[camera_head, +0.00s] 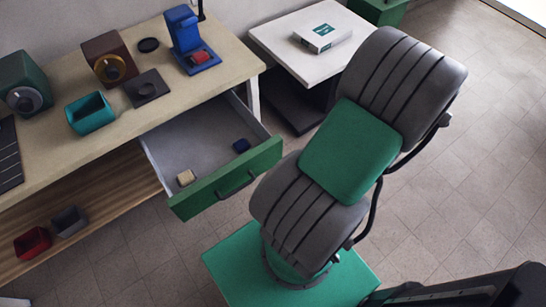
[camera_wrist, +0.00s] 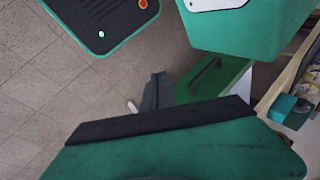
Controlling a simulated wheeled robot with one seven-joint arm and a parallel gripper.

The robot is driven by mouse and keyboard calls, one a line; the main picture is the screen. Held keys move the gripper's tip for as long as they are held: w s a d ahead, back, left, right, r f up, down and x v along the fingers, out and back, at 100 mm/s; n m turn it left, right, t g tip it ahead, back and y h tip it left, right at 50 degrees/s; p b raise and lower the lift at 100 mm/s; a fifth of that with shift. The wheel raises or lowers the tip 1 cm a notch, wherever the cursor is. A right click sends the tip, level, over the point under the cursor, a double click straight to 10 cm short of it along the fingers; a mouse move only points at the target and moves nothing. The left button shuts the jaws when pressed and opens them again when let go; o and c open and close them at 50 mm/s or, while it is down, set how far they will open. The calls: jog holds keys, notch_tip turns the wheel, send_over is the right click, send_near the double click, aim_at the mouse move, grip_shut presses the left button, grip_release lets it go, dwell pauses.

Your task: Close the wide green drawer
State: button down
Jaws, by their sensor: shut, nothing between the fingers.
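The wide green drawer (camera_head: 205,195) is pulled out from under the desk top in the head view, with its grey inside showing. Its dark bar handle (camera_head: 238,183) is on the green front. My gripper (camera_wrist: 158,84) is shut and empty, and appears just left of the handle there. I cannot tell whether it touches the front. The head view does not clearly show my fingertips.
The desk top (camera_head: 150,113) holds a teal bin (camera_head: 90,113), a blue stand (camera_head: 187,40) and several boxes. A red bin (camera_head: 33,242) and a grey bin (camera_head: 69,221) stand on the lower shelf. A white side table (camera_head: 280,40) stands behind. Tiled floor is open at right.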

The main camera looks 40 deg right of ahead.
jog(key=w+d+r+n+t, duration=0.25)
jog(key=w+n, duration=0.45)
jog(key=n, duration=1.4)
jog(key=shift+h, duration=0.4)
jog(key=w+a+f, duration=0.1)
jog(key=w+f, duration=0.1)
jog(key=w, duration=0.1)
jog(key=w+a+f+p, duration=0.1)
jog(key=w+f, duration=0.1)
jog(key=f, duration=0.1)
jog(key=w+a+f, duration=0.1)
jog(key=w+f, duration=0.2)
jog(key=shift+w+a, duration=0.2)
jog(key=shift+w, duration=0.1)
